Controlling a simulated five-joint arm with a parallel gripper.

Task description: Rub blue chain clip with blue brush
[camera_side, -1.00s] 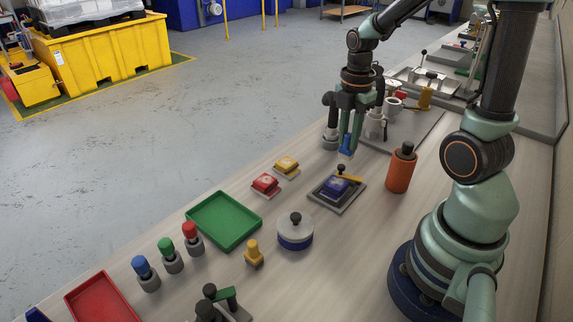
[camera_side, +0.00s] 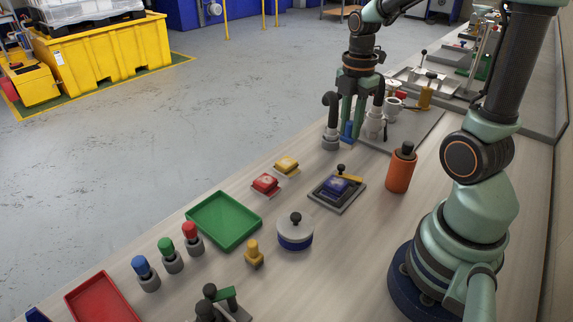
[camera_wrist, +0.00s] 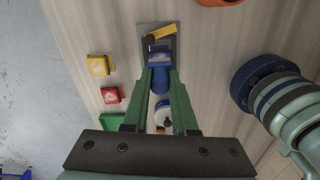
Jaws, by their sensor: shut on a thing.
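My gripper (camera_side: 348,130) is shut on the blue brush (camera_side: 346,131), which hangs between the fingertips, apart from the clip and behind it in the side view. The brush also shows between my fingers in the wrist view (camera_wrist: 160,82). The blue chain clip (camera_side: 334,186) lies on a grey plate (camera_side: 324,201) with a black knob and a yellow lever (camera_side: 348,178). In the wrist view, the plate (camera_wrist: 168,35) lies beyond my fingertips, with the brush partly over it in the picture. The brush's lower end is small and hard to make out.
A white-and-blue round pot (camera_side: 295,232) and a green tray (camera_side: 224,220) are in front. A grey-based post (camera_side: 331,141) stands beside my gripper.

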